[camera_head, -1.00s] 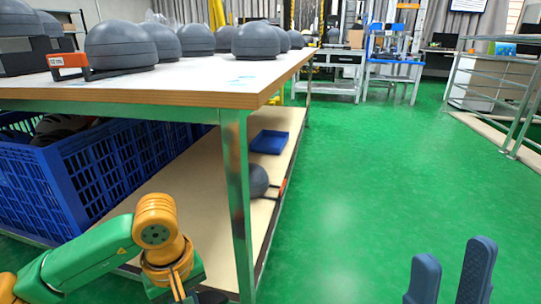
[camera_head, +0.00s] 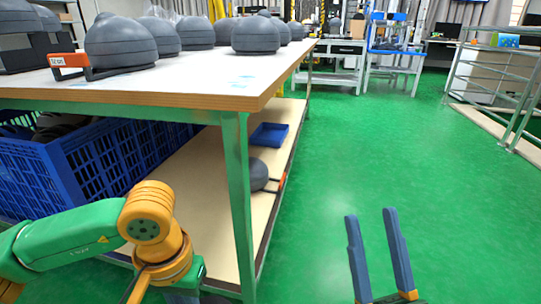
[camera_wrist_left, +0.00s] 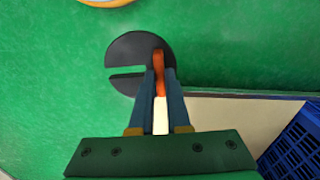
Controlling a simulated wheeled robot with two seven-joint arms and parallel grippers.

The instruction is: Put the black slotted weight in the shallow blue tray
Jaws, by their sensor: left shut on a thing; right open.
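The black slotted weight (camera_wrist_left: 128,55) is a dark disc with a slot, in the left wrist view. My left gripper (camera_wrist_left: 160,80) is shut on it, with an orange part of it between the fingers. The disc is over the green floor, beside the pale shelf edge. In the head view the weight and left fingertips are not visible. The shallow blue tray (camera_head: 269,136) sits on the low shelf, towards its far end. My right gripper (camera_head: 373,212) is open and empty over the floor, right of the table.
A table (camera_head: 190,92) bears several grey domed objects. Its metal leg (camera_head: 239,200) stands between my left arm and the open floor. A large blue crate (camera_head: 75,172) is at left.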

